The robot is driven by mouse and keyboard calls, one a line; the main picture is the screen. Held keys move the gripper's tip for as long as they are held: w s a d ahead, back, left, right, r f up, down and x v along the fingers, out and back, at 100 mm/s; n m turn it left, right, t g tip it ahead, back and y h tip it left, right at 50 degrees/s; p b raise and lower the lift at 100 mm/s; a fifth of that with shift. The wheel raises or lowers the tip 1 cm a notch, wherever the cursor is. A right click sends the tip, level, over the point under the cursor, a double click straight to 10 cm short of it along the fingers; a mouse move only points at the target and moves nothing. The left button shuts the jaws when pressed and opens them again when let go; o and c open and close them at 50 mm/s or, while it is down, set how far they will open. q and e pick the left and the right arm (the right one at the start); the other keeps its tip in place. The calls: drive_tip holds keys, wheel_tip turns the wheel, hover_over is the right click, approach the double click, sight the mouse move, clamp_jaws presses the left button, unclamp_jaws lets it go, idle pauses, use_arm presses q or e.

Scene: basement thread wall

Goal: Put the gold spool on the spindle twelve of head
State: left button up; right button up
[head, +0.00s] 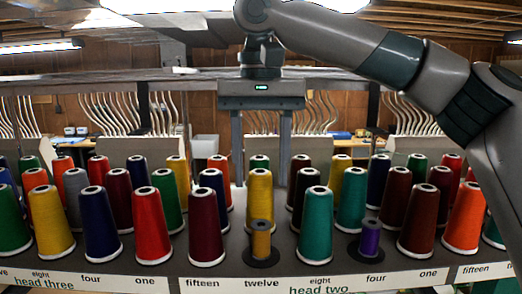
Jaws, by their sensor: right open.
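A small gold spool (261,240) stands upright on a dark round base at the front of the rack, just above the label "twelve" (262,283) of head two. Whether a spindle runs through it cannot be told. A taller yellow cone (259,190) stands right behind it. My right gripper (260,182) points down with its two fingers wide apart and nothing between them that it grips. Its fingers come down to either side of the yellow cone's top; whether they are in front of or behind it is hard to tell. My left gripper is not in view.
Large cones crowd both sides, including a maroon cone (206,228) at left and a teal cone (316,225) at right. A small purple spool (370,238) stands on a dark base above "four". Curved white tubes (110,110) and wooden walls lie behind.

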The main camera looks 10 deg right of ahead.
drive_tip(key=shift+r+b, duration=0.3)
drive_tip(key=shift+r, duration=2.05)
